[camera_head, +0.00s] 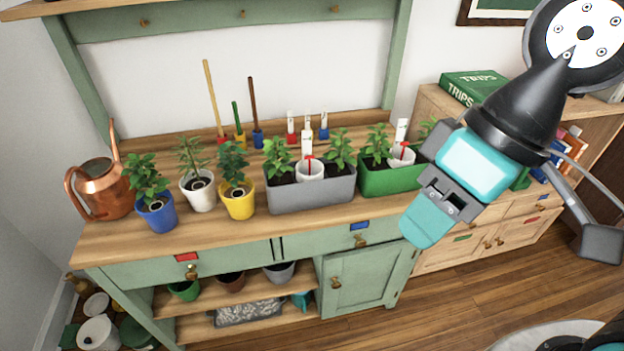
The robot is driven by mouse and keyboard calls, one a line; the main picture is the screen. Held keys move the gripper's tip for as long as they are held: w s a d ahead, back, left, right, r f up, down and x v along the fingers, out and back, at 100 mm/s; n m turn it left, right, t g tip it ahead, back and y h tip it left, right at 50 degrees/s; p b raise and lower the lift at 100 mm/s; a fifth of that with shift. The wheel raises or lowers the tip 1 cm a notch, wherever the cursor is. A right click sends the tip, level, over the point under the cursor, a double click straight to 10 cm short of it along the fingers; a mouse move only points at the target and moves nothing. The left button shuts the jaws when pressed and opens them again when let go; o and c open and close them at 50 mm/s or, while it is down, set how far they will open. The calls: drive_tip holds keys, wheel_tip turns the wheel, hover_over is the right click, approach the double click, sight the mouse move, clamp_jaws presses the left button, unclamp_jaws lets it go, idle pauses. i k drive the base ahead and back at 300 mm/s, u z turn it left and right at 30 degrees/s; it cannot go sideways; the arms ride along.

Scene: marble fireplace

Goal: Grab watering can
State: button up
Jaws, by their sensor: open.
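A copper watering can (103,192) stands upright at the far left end of the wooden bench top. Its curved handle is on its left side, and its long thin spout points up at the back right. The plant in the blue pot overlaps its right edge. My gripper (510,234) is at the right of the picture, open and with nothing visible between its fingers. It is far to the right of the can, with the whole row of plants between them.
Plants in blue (157,217), white (200,198) and yellow (239,206) pots stand right of the can. Grey (312,195) and green (385,182) planters follow. Tall-handled tools (257,138) stand behind. Shelves below hold pots. A wooden cabinet (480,245) with books is at right.

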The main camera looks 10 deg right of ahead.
sight(99, 183)
drive_tip(key=u, duration=1.7)
drive_tip(key=i, duration=1.05)
drive_tip(key=z, duration=0.35)
